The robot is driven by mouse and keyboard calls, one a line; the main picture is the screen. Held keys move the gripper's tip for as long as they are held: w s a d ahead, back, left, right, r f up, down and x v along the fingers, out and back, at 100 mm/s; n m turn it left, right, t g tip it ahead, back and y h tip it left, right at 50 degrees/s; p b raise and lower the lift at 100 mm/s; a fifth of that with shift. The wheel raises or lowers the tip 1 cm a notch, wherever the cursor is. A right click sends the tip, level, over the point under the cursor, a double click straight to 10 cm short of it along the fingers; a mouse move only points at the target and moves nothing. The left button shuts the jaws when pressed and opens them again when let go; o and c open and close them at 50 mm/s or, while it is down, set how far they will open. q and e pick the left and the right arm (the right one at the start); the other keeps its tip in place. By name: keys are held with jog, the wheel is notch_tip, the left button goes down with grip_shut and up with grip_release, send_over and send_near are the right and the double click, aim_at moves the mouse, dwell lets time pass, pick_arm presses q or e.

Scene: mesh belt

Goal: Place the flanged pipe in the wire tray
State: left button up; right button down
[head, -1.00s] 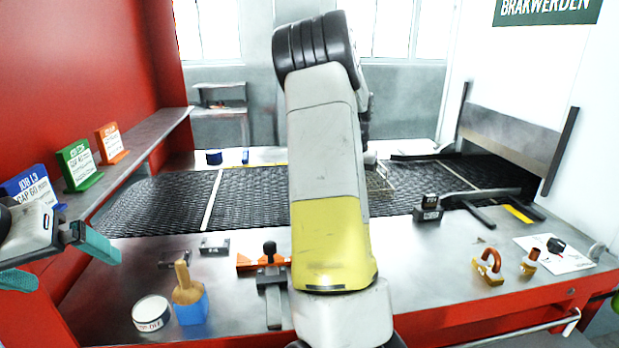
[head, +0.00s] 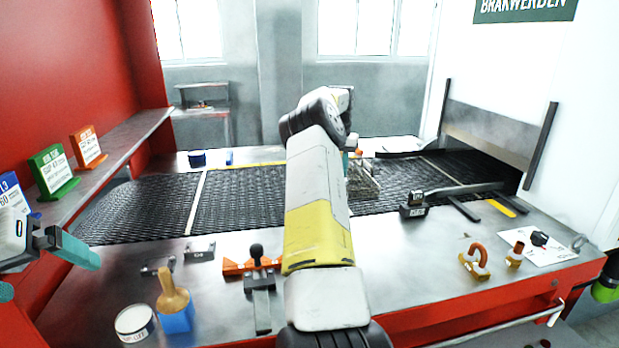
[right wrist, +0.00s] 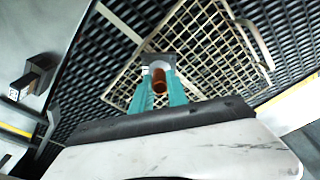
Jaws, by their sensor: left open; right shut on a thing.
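The flanged pipe, a short copper tube (right wrist: 159,82) with a pale grey flange, is between the teal fingertips of my right gripper (right wrist: 160,90) in the right wrist view. The gripper is shut on it. The wire tray (right wrist: 205,28), a pale rectangular wire grid, lies beyond the pipe in that view; I cannot tell the height between them. In the head view the tray (head: 364,182) sits on the mesh belt, partly hidden by my right arm, which also hides most of the right gripper. My left gripper (head: 50,277) is open and empty at the left edge.
The dark mesh belt (head: 240,205) crosses behind the steel bench. A black block (head: 413,206) stands right of the tray. A copper U-bend (head: 478,260), a small copper fitting (head: 515,255), a toggle clamp (head: 260,285), a brush (head: 174,300) and a round tin (head: 134,322) stand on the bench.

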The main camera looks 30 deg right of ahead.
jog(key=shift+w+d, duration=0.2)
jog(key=shift+w, duration=0.05)
jog(key=shift+f, duration=1.7)
jog(key=shift+f, duration=0.1)
jog(key=c, duration=1.3)
grip_release()
jog(key=shift+f, duration=0.1)
